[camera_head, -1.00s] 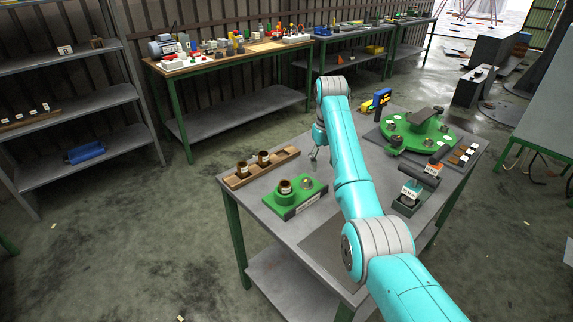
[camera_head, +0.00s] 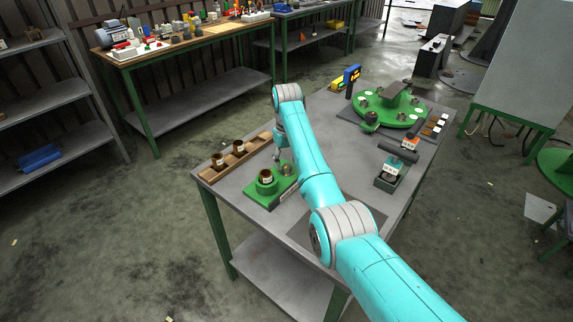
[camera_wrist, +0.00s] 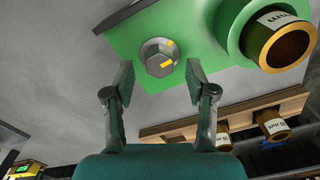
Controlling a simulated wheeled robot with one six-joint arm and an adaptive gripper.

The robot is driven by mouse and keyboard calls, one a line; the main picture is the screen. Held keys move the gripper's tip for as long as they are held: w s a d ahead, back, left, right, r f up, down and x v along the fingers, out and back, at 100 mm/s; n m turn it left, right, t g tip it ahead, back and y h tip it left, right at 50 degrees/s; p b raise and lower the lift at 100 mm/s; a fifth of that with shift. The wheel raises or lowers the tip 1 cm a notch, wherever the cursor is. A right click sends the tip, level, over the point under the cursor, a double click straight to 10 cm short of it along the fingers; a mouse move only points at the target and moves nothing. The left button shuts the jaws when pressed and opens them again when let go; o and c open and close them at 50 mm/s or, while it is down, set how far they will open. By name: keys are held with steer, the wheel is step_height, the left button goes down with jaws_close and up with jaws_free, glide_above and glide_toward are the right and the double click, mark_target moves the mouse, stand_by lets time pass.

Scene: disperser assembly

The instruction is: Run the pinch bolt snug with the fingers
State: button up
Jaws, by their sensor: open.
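The pinch bolt (camera_wrist: 159,58) is a grey hex head on a round washer, with yellow marks on head and washer. It sits in the green block (camera_wrist: 124,38), beside a raised green collar holding a brass-rimmed sleeve (camera_wrist: 290,50). My gripper (camera_wrist: 160,76) is open and empty, with one finger on each side of the bolt's line and clear gaps to the head. In the head view the green block (camera_head: 262,198) stands near the table's left side, with my gripper (camera_head: 277,157) just behind it. The arm partly covers the block there.
A green round fixture (camera_head: 380,110), a blue-and-yellow tool (camera_head: 351,76) and a small dark green stand (camera_head: 388,177) are farther right. The grey tabletop (camera_head: 334,128) between them is mostly clear.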

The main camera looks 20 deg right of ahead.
steer(key=shift+f, duration=0.9)
jaws_close()
steer(key=shift+m, duration=1.7)
jaws_free()
